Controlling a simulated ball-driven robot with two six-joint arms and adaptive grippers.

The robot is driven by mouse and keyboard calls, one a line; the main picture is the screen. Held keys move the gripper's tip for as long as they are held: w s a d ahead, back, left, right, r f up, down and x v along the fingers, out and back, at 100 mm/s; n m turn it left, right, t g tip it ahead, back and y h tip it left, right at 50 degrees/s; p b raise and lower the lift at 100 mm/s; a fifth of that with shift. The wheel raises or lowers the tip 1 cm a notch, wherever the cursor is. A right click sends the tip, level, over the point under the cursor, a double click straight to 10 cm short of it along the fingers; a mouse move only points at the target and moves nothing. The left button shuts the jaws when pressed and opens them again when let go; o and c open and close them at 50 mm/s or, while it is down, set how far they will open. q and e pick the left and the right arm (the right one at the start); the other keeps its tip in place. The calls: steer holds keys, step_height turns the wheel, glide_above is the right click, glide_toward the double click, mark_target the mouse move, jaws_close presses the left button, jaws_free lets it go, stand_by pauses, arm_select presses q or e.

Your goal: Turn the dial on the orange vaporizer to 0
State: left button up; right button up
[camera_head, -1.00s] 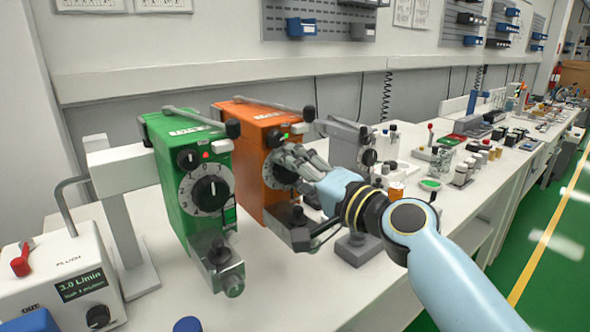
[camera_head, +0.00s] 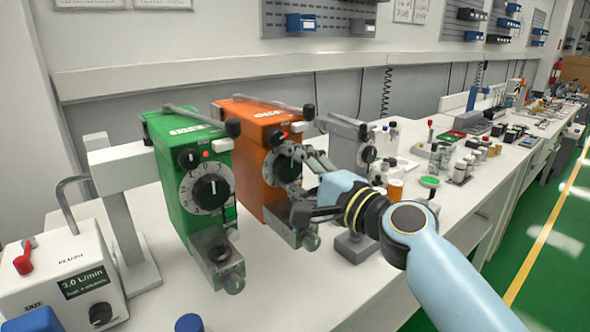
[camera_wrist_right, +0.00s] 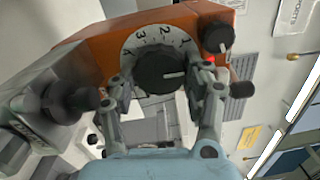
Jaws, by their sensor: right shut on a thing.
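The orange vaporizer (camera_head: 251,170) stands right of the green one. Its black dial (camera_head: 288,168) sits on its front face. In the right wrist view the dial (camera_wrist_right: 162,73) has a white mark pointing right, and the numbers 3, 2 and 1 show on the pale scale ring (camera_wrist_right: 142,42). I cannot read which number the mark meets. A red lamp (camera_head: 285,134) is lit above the dial. My right gripper (camera_head: 297,182) has its fingers on opposite sides of the dial, shut on it; in the wrist view the gripper (camera_wrist_right: 160,88) straddles the knob. My left gripper is out of view.
The green vaporizer (camera_head: 190,180) stands close on the left, with its own dial (camera_head: 211,191). A grey vaporizer (camera_head: 348,145) is just behind my right gripper. A white flow unit (camera_head: 70,280) stands at the front left. The bench front (camera_head: 300,290) is clear.

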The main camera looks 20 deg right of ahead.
steer(key=shift+f, duration=0.1)
steer(key=o, duration=1.2)
steer(key=shift+c, duration=0.2)
steer(key=shift+d, duration=0.1)
steer(key=v, duration=0.8)
